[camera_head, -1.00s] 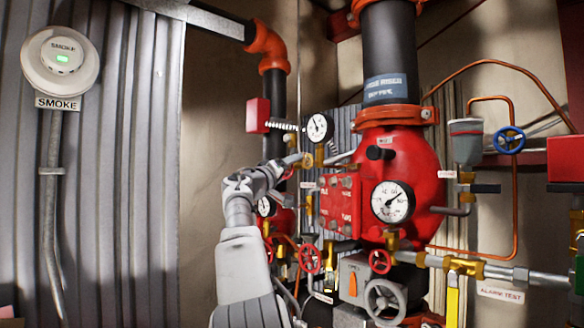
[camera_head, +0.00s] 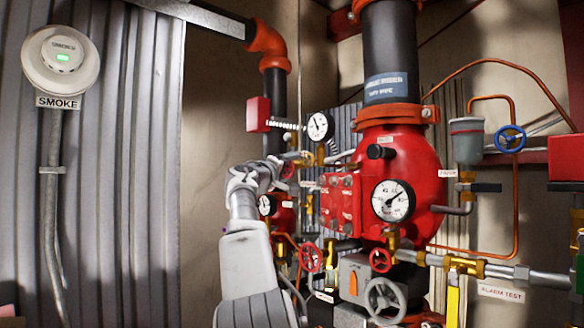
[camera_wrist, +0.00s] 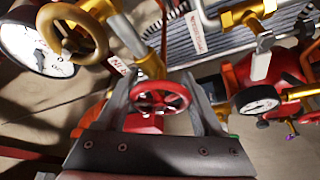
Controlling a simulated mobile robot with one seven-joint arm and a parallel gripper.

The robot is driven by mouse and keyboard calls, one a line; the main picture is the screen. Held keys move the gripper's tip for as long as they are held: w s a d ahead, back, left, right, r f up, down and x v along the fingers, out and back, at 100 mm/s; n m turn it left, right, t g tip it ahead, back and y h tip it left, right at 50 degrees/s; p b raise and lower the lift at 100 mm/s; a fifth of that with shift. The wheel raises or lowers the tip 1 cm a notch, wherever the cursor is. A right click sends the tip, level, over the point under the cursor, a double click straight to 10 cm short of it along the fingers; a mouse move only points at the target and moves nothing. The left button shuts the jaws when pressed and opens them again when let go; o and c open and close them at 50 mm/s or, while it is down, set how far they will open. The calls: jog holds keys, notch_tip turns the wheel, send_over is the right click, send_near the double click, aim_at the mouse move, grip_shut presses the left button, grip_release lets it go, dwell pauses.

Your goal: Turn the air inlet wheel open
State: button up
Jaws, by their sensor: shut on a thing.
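A small red handwheel (camera_wrist: 160,97) sits between the two fingers of my gripper (camera_wrist: 165,92) in the wrist view. The fingers are shut on its rim from both sides. In the head view my gripper (camera_head: 287,168) reaches into the pipework left of the big red valve body, and only a sliver of the red wheel shows beside the fingers. A white label (camera_wrist: 118,65) near the wheel is too tilted and small to read surely, so I cannot confirm this is the air inlet wheel.
A brass-coloured wheel (camera_wrist: 72,35) and a white gauge (camera_wrist: 22,45) lie close at the upper left in the wrist view. The red valve body (camera_head: 400,160), another red wheel (camera_head: 311,257) and a grey wheel (camera_head: 385,300) crowd the right.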

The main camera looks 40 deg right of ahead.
jog(key=o, duration=1.4)
jog(key=shift+a, duration=0.1)
jog(key=shift+b+v, duration=5.65)
jog(key=shift+v, duration=3)
